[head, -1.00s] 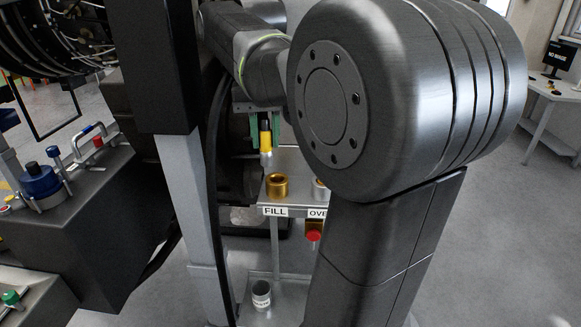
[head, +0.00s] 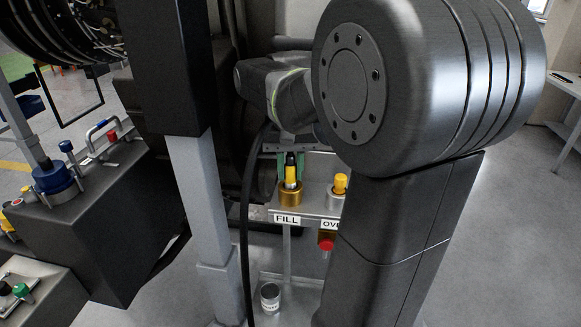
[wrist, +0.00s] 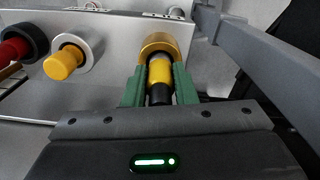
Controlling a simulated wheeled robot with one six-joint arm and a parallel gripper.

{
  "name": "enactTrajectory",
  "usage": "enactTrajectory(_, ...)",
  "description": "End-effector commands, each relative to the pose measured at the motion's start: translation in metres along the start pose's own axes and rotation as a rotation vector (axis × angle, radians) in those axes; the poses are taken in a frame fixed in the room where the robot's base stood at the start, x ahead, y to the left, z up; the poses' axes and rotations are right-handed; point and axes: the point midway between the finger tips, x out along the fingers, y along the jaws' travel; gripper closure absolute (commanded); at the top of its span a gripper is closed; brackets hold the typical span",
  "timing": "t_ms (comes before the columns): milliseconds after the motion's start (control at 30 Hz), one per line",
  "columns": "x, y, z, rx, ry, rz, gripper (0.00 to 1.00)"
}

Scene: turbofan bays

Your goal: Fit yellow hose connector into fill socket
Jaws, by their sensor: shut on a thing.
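The yellow hose connector (head: 291,174) has dark bands and stands roughly upright over the brass fill socket (head: 291,195), above the FILL label. In the wrist view the connector (wrist: 160,72) lies in line with the brass socket ring (wrist: 158,43). Its far end is at the socket mouth and appears to enter it; how deep it sits is hidden. My gripper (wrist: 159,88) has green fingers shut on the connector from both sides.
A silver socket holding a yellow plug (head: 340,184) is right of the fill socket; it also shows in the wrist view (wrist: 62,62). A red knob (head: 326,245) hangs below the shelf. A can (head: 270,297) stands lower down. A black hose (head: 246,215) runs down at left.

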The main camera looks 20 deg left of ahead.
Motion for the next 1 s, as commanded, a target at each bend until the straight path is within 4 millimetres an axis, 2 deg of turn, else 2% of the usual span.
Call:
enactTrajectory(400, 0.007, 0.0, 0.0, 0.0, 0.002, 0.0, 1.0)
enactTrajectory(433, 0.006, 0.0, 0.0, 0.0, 0.001, 0.0, 0.69)
enactTrajectory(500, 0.006, 0.0, 0.0, 0.0, 0.001, 0.0, 0.56)
enactTrajectory(533, 0.006, 0.0, 0.0, 0.0, 0.001, 0.0, 0.53)
enactTrajectory(833, 0.003, 0.0, 0.0, 0.0, 0.002, -0.001, 0.53)
enactTrajectory(1000, -0.016, 0.0, -0.001, 0.0, 0.005, -0.002, 0.53)
